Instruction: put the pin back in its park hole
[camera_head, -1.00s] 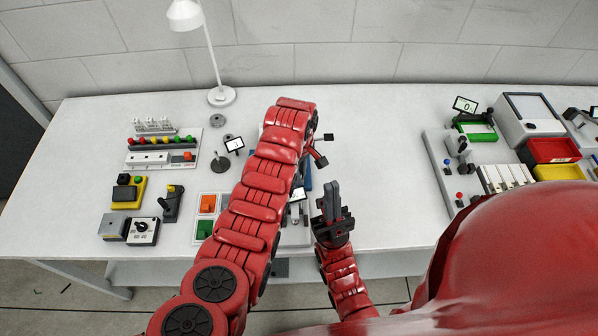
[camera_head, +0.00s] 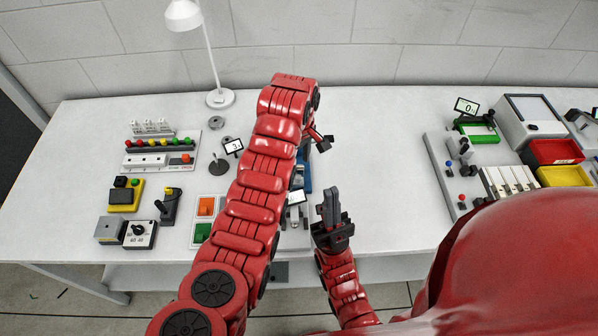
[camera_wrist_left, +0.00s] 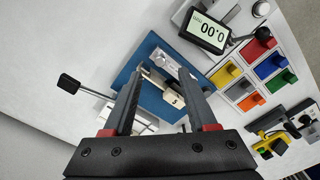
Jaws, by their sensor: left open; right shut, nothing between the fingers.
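My left gripper (camera_wrist_left: 161,74) is open in the left wrist view. Its fingers point at a blue plate (camera_wrist_left: 128,75) that carries a metal rail fixture (camera_wrist_left: 172,66) and a small pale block with a dark mark (camera_wrist_left: 173,97). The block shows between the fingers; I cannot tell whether anything touches. In the head view my left arm hides most of this fixture, with a strip of the blue plate (camera_head: 307,172) showing. My right gripper (camera_head: 330,190) is shut and empty, right of the fixture. I cannot make out the pin or its park hole for certain.
A rod with a black knob (camera_wrist_left: 69,82) sticks out beside the blue plate. A display reading 0.00 (camera_wrist_left: 207,30) and coloured blocks on white tiles (camera_wrist_left: 246,75) stand nearby. A lamp (camera_head: 221,98) stands at the back. The table is clear right of my right gripper (camera_head: 385,190).

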